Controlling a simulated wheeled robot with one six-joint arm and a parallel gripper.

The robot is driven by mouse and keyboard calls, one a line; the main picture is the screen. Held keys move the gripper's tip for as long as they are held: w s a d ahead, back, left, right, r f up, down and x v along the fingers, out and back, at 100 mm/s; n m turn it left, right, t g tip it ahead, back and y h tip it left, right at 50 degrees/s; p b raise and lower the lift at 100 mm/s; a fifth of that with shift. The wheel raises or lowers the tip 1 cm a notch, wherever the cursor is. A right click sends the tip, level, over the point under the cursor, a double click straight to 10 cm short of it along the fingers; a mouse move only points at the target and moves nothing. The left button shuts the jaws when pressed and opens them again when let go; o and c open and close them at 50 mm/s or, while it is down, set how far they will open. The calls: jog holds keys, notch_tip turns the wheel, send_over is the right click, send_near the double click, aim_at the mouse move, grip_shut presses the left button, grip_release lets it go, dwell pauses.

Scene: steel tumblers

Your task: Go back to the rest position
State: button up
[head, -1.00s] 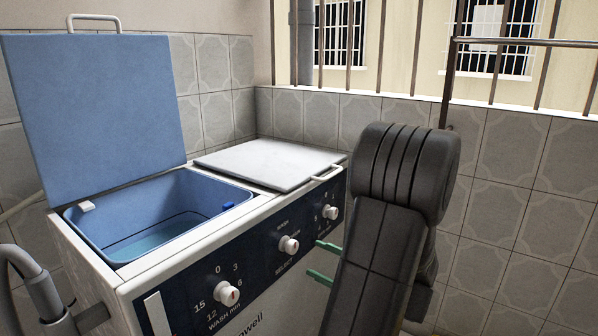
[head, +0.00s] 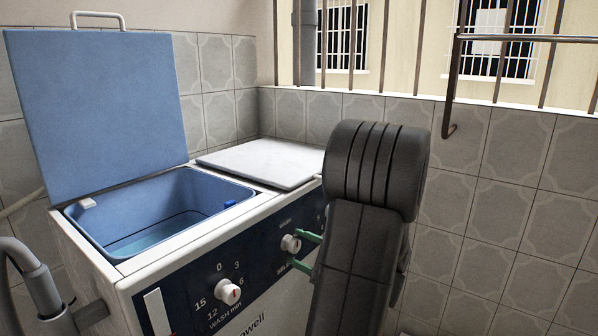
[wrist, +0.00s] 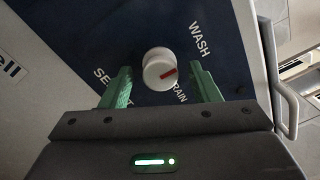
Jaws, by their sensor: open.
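My gripper (head: 304,252) is in front of the washing machine's dark blue control panel (head: 255,262), its two green fingers pointing at the panel. In the wrist view my gripper (wrist: 162,86) is open, with one finger on each side of a white selector knob (wrist: 159,69) with a red mark. The knob appears between and just beyond the fingertips, and I see no grip on it. In the head view this knob (head: 290,243) is the middle one. My dark arm hides the right part of the panel.
The machine's blue lid (head: 95,115) stands open over a tub (head: 165,212) with water in it. A white cover (head: 262,163) is closed on the right. A grey hose (head: 35,278) is at left.

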jog(key=p+v, duration=0.4)
jog(key=v, duration=1)
jog(key=b+x, duration=0.4)
jog(key=x, duration=1)
jog(key=shift+f, duration=0.1)
jog(key=shift+a+r+p, duration=0.1)
jog(key=shift+r+p, duration=0.25)
jog(key=shift+p, duration=0.1)
jog(key=m+p, duration=0.3)
jog(key=shift+m, duration=0.4)
jog(key=m+p, duration=0.4)
jog(key=shift+p, duration=0.3)
jog(key=m+p, duration=0.4)
jog(key=m, duration=0.2)
jog(key=shift+p, duration=0.4)
jog(key=m+p, duration=0.2)
jog(key=m, duration=0.2)
jog(key=shift+f+h+p, duration=0.15)
jog(key=shift+h+p, duration=0.15)
